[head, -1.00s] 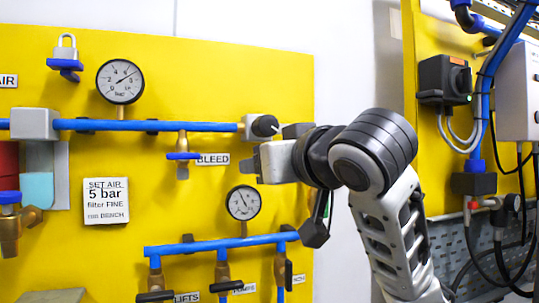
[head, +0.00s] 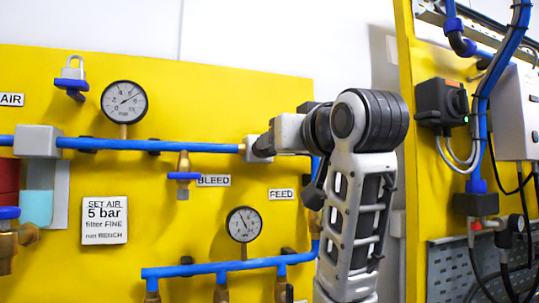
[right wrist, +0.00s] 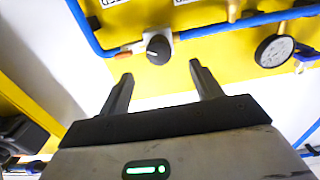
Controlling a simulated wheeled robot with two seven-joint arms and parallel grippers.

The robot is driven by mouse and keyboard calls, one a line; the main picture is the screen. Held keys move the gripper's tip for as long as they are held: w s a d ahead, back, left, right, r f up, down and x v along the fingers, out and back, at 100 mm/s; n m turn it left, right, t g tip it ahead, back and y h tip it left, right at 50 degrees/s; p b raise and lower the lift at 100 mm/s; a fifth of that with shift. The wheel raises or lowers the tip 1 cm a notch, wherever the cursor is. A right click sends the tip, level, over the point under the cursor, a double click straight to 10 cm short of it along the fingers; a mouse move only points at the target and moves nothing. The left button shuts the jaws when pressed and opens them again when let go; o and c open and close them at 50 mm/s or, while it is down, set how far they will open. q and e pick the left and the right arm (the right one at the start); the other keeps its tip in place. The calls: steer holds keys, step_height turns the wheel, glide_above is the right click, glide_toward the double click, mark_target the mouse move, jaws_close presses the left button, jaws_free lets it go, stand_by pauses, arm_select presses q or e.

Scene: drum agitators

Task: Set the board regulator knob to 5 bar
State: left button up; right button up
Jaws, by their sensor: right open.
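The regulator is a grey block (head: 251,150) on the upper blue pipe, with a black knob (head: 264,146) on its front. In the right wrist view the knob (right wrist: 157,49) is round and dark with a pale mark, beyond the gap between my fingers. My right gripper (right wrist: 160,82) is open and empty, apart from the knob. In the head view its grey body is just right of the knob and its fingertips are hard to make out. The upper gauge (head: 124,102) has its needle pointing up and right. My left gripper is not in view.
A sign (head: 105,220) reads "SET AIR 5 bar, filter FINE". A bleed valve (head: 183,175) hangs left of the knob. A black switch box (head: 441,103) is at right.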

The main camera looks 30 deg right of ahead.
steer(key=p+x, duration=0.2)
steer(key=x, duration=0.7)
steer(key=shift+w+d, duration=0.1)
steer(key=shift+d, duration=0.1)
steer(key=c, duration=1)
